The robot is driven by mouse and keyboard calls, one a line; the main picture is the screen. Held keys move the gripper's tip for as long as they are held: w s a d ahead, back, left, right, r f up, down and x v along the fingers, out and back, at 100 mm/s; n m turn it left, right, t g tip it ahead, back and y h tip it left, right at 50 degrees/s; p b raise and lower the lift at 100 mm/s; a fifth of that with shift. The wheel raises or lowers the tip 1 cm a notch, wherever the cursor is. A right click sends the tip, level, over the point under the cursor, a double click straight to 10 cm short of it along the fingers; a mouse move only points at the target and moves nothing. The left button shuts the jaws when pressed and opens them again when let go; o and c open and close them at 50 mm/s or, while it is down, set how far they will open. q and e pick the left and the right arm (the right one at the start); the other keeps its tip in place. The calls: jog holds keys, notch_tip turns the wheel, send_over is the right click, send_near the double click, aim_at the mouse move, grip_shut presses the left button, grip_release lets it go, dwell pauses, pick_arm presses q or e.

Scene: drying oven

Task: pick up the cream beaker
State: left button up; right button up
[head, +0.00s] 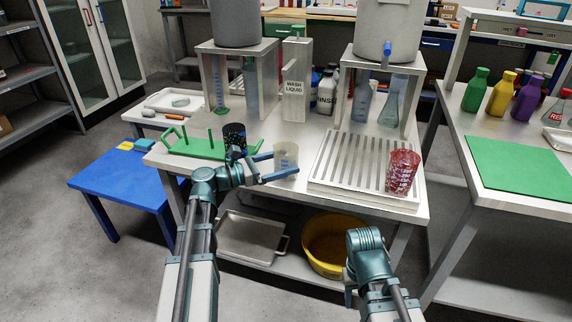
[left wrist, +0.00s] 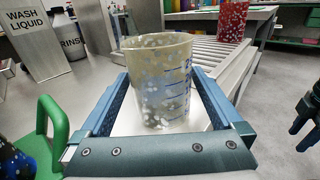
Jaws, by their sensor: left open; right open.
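The cream beaker (head: 286,155), translucent with pale speckles and blue graduation marks, stands upright on the steel table, left of the slatted drain tray. It also fills the middle of the left wrist view (left wrist: 158,75). My left gripper (head: 281,167) is open and level, with one finger on each side of the beaker. In the left wrist view the fingers (left wrist: 160,95) straddle it; I cannot tell whether either touches it. My right gripper (head: 350,290) is low in front of the table, away from the beaker, and mostly hidden by its own arm; its dark fingers show at the left wrist view's right edge (left wrist: 308,122).
A black patterned beaker (head: 234,136) stands close left of my left gripper, beside a green peg rack (head: 195,148). A red patterned beaker (head: 402,172) stands on the drain tray (head: 325,178). A wash liquid box (head: 295,85) and stands are behind. A yellow basin (head: 325,262) sits below.

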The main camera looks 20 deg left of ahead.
aim_at(295, 158)
pick_arm(q)
jog(key=x, duration=0.4)
jog(key=shift+c, duration=0.3)
jog(key=c, duration=1.2)
jog(key=shift+r, duration=0.25)
jog(key=shift+c, duration=0.2)
pick_arm(e)
jog(key=shift+r, duration=0.2)
